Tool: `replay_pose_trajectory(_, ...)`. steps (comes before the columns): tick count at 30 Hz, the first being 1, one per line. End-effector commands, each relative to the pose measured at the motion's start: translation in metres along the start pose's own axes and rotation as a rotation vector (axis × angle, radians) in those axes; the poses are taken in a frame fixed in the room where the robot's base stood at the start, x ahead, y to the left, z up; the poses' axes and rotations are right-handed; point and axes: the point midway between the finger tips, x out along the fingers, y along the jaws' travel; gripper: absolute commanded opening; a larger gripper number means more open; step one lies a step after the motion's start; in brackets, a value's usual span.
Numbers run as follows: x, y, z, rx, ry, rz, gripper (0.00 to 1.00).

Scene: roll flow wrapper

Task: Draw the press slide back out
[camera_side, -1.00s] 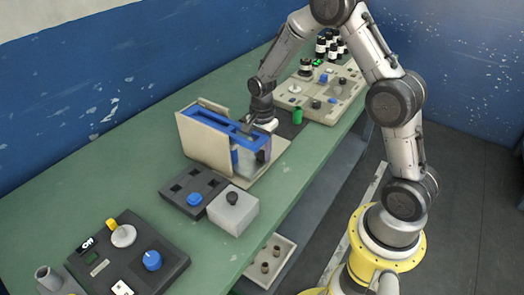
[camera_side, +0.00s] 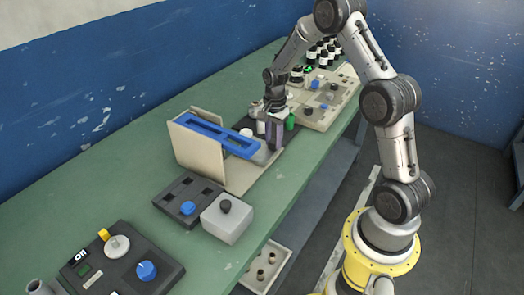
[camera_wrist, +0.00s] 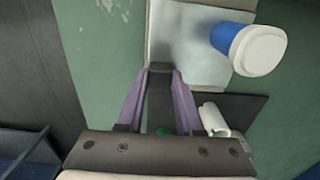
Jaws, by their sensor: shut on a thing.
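The press stands at mid-bench in the side view, with a beige wall (camera_side: 195,150) and a blue slotted frame (camera_side: 215,135) on top. My gripper (camera_side: 274,136) is at the press's far right end, pointing down, with purple fingers. In the wrist view my gripper (camera_wrist: 158,95) is shut on a dark grey upright bar (camera_wrist: 160,92), which looks like the press slide's handle. A pale plate (camera_wrist: 185,50) lies beyond the bar. A blue cylinder with a white cap (camera_wrist: 258,50) stands on its right side. The slide's joint with the press is hidden.
A green cylinder (camera_side: 290,121) stands close right of my gripper. A white cylinder (camera_wrist: 213,118) is beside the right finger. A dark socket block (camera_side: 187,194) and grey box (camera_side: 228,218) stand in front. A beige parts tray (camera_side: 325,100) lies behind.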

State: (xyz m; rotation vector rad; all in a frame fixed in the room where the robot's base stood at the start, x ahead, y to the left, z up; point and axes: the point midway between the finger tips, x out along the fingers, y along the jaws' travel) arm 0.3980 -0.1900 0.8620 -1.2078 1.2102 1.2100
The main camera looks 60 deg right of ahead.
Motion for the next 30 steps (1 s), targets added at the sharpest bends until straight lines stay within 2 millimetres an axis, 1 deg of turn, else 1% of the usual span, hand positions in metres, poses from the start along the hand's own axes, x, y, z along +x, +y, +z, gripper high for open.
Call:
replay_pose_trajectory(1, -0.001, -0.001, -0.01, 0.004, 0.002, -0.004, 0.0)
replay_pose_trajectory(4, -0.001, -0.001, -0.02, 0.002, 0.002, -0.005, 0.0)
replay_pose_trajectory(14, -0.002, -0.001, -0.025, 0.0, 0.007, -0.007, 0.0)
replay_pose_trajectory(15, -0.002, -0.001, -0.025, -0.001, 0.008, -0.007, 0.4)
replay_pose_trajectory(19, -0.001, -0.001, -0.024, -0.001, 0.005, -0.005, 0.64)
replay_pose_trajectory(20, -0.001, -0.001, -0.023, -0.001, 0.005, -0.005, 0.65)
replay_pose_trajectory(27, -0.001, 0.0, -0.022, -0.001, 0.002, -0.003, 0.65)
replay_pose_trajectory(30, -0.004, 0.0, -0.022, -0.001, 0.002, -0.003, 0.65)
